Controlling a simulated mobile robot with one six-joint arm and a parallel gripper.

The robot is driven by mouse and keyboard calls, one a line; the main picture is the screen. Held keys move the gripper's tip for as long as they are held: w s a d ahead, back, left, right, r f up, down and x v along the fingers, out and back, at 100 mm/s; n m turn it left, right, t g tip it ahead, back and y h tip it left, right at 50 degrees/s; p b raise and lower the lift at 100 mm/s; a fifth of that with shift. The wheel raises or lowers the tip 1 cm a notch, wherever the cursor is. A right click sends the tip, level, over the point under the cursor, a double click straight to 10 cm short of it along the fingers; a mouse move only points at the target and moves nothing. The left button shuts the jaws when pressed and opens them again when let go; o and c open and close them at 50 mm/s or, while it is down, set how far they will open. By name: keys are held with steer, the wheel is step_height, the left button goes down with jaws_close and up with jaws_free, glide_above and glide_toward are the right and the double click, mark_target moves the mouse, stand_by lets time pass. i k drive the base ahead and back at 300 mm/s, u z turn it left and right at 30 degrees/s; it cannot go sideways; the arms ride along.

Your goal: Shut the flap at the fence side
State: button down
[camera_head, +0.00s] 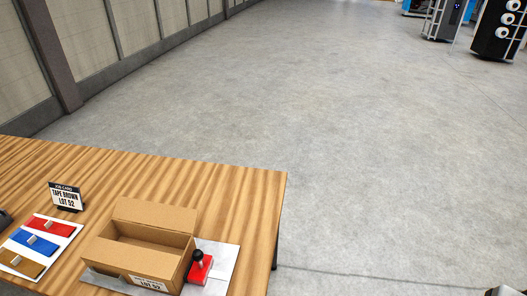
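An open brown cardboard box (145,257) stands near the front of the wooden table, on a grey plate (223,258). Its far flap (155,214) stands raised along the back edge, and part of the inside shows. A white label reading LOT 52 (150,283) is on the near side, partly cut by the frame. I cannot clearly make out the other flaps. No fence is clearly identifiable; a panelled wall (85,38) with posts runs along the left, beyond the table. My gripper is not in view.
A red tool with a black knob (200,266) stands against the box's right side. Open floor (340,140) extends beyond the table (235,190); dark equipment (497,30) stands far right.

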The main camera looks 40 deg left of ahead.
mark_target(176, 218)
steer(key=z, duration=0.05)
steer(key=i, duration=2.25)
steer(key=u, duration=0.9)
steer(key=k, duration=0.1)
steer(key=u, duration=3.1)
steer(key=i, duration=1.25)
